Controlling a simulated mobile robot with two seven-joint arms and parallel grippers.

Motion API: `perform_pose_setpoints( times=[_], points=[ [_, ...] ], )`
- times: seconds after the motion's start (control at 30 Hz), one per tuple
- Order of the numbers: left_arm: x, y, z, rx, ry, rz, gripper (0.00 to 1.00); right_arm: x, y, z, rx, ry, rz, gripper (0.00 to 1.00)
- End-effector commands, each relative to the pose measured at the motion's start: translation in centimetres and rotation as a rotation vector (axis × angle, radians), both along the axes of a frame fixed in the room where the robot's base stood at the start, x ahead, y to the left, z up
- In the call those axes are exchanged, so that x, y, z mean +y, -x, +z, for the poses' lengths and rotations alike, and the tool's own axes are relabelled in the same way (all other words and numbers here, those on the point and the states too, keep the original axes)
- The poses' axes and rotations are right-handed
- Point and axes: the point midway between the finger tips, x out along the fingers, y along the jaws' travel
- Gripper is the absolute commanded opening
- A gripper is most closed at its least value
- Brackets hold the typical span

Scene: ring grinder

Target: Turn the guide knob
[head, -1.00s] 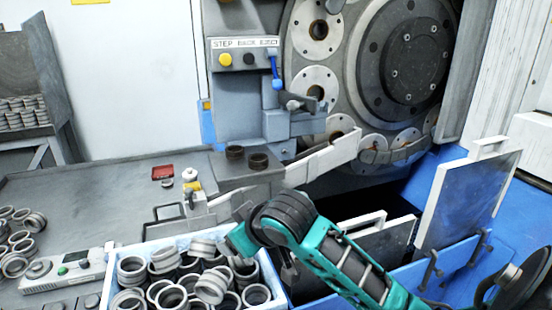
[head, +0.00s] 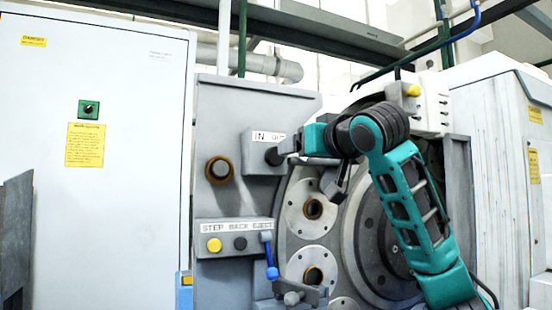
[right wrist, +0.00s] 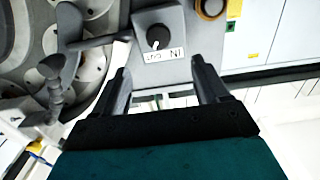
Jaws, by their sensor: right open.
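The guide knob (head: 273,157) is a dark round knob on a grey box with an IN/OUT label, at the upper left of the grinder face in the head view. In the right wrist view the knob (right wrist: 157,37) has a white pointer mark and its label appears upside down. My right gripper (head: 291,149) is beside the knob in the head view, its fingers partly hidden by the wrist. In the right wrist view my right gripper (right wrist: 158,72) is open and empty, with the knob between its finger directions but apart from them. My left gripper is not in view.
A round port (head: 219,170) sits left of the knob box. Below is the STEP BACK/EJECT panel (head: 233,245) with a yellow button and a blue-handled lever (head: 270,260). The grinder wheel (head: 380,240) is behind my right arm. A white cabinet (head: 110,150) stands left.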

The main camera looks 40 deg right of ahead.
Motion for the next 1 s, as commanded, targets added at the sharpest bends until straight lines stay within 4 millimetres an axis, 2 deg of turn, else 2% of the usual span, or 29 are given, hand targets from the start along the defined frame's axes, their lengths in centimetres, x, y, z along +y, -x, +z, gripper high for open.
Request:
perform_pose_setpoints(
  times=[0.07,0.17,0.7,0.83,1.0],
  points=[
    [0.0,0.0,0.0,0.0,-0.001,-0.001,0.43,-0.3,0.2,0.5,-0.008,-0.006,-0.003,0.74],
    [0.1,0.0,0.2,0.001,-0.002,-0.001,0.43,-0.6,-0.6,0.5,-0.008,-0.007,-0.003,0.74],
    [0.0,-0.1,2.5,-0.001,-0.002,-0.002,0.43,-3.6,-10.3,0.6,-0.007,-0.006,-0.003,0.74],
    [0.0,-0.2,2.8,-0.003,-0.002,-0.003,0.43,-3.9,-11.4,0.5,-0.008,-0.005,-0.003,0.74],
    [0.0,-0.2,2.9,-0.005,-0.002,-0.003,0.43,-4.1,-11.9,0.4,-0.008,-0.004,-0.003,0.74]
  ],
)
